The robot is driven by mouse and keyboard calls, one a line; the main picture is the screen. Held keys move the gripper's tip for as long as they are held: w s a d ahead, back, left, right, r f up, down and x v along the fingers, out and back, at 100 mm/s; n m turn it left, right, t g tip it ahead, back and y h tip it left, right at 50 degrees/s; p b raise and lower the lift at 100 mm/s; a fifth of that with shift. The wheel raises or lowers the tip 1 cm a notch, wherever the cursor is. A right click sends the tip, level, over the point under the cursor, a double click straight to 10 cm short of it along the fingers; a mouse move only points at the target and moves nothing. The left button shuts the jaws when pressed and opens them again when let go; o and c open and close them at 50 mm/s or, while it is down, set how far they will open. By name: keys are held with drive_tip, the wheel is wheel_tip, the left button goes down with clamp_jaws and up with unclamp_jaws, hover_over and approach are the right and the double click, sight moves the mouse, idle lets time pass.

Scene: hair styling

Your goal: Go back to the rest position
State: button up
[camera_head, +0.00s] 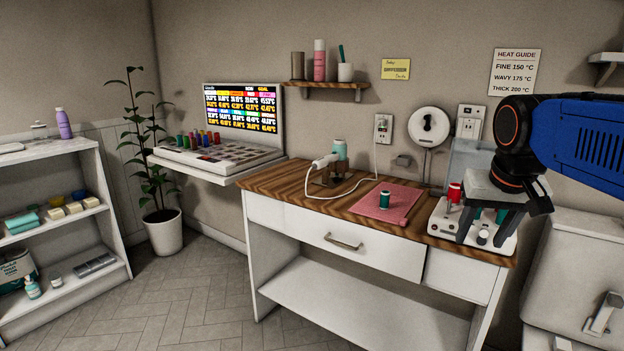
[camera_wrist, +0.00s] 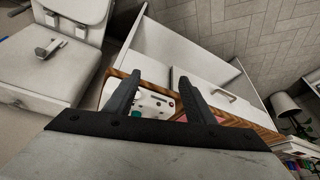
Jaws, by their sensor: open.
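My gripper (camera_head: 486,225) is at the right end of the wooden-topped table (camera_head: 275,180), in front of or above a white roller-holding device (camera_head: 440,225). In the wrist view my gripper (camera_wrist: 160,92) has its two fingers spread apart, with nothing held between them. The white device (camera_wrist: 158,103) shows beyond the fingers there, with a bit of green at its near side. A red roller (camera_head: 454,193) stands on the device. My gripper hides part of the device and some green pieces behind it.
A pink mat (camera_head: 365,204) with a green roller (camera_head: 384,199) lies mid-table. A hair dryer (camera_head: 326,161) on a stand is to its left, its white cord trailing. A white chair-like piece (camera_head: 575,255) stands at the right. Open floor (camera_head: 190,290) lies at the left.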

drive_tip(key=s+a+f+n+y, duration=0.1)
drive_tip(key=s+a+f, duration=0.3)
drive_tip(key=s+f, duration=1.1)
drive_tip(key=shift+s+a+f+n, duration=0.15)
drive_tip(key=shift+a+f+n, duration=0.2)
drive_tip(key=shift+f+n, duration=0.6)
